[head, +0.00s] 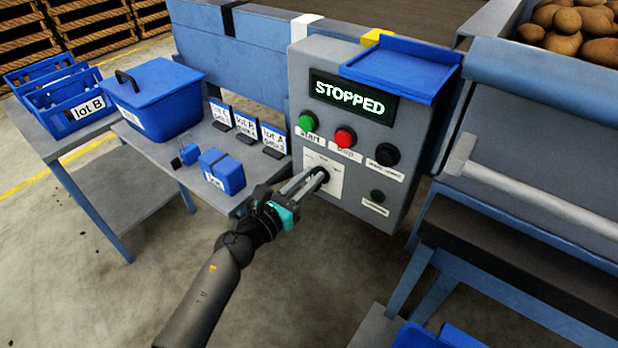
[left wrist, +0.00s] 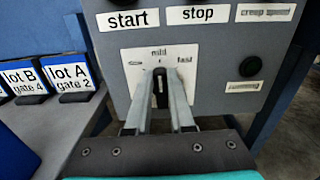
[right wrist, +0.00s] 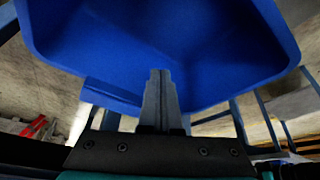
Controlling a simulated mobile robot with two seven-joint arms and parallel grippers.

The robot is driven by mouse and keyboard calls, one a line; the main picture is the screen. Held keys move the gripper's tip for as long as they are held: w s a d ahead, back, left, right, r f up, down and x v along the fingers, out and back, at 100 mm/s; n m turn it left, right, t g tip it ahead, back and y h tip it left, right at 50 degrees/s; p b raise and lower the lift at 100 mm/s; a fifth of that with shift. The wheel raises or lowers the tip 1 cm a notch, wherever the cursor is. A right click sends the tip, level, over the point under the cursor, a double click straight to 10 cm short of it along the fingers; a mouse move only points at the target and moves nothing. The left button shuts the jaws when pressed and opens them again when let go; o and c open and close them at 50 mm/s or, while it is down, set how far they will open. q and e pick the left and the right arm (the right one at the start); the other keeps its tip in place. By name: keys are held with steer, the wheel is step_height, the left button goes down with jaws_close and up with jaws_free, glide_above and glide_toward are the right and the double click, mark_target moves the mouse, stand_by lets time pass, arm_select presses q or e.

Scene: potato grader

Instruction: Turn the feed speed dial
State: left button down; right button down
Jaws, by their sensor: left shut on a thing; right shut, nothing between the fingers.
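The feed speed dial (head: 322,174) is a black knob on a white scale plate (head: 318,188) at the lower left of the grey control box. My left gripper (head: 318,180) is shut on it. In the left wrist view the dial (left wrist: 160,87) stands between the fingertips (left wrist: 160,92), with its long side upright. My right gripper (right wrist: 158,78) is shut and empty, in front of a blue bin-like surface in the right wrist view. It is not visible in the head view.
The box (head: 345,125) has a display (head: 350,98) reading "STOPPED", a green start button (head: 307,122), a red stop button (head: 344,137) and black knobs at right. A blue tray (head: 400,68) sits on top. A side table (head: 130,150) holds blue bins and lot signs.

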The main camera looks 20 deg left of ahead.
arm_select(q)
steer(key=shift+a+n, duration=0.15)
steer(key=shift+n, duration=0.65)
arm_select(e)
steer(key=shift+f, duration=0.2)
steer(key=shift+s+f+p, duration=0.1)
steer(key=shift+f+p, duration=0.25)
steer(key=shift+f, duration=0.05)
arm_select(q)
steer(key=n, duration=0.4)
steer(key=shift+w+a+f, duration=0.1)
steer(key=shift+w+a, duration=0.05)
steer(key=shift+a, duration=0.2)
arm_select(e)
steer(key=shift+f, duration=0.5)
steer(key=shift+w+a+f+p, duration=0.1)
steer(key=shift+w+f+p, duration=0.15)
steer(key=shift+f+p, duration=0.25)
arm_select(q)
steer(key=n, duration=0.4)
steer(key=shift+w+a+f, duration=0.1)
steer(key=shift+a+f, duration=0.2)
arm_select(e)
steer(key=shift+s+f+g, duration=0.1)
steer(key=shift+f+g, duration=0.2)
steer(key=shift+f, duration=0.2)
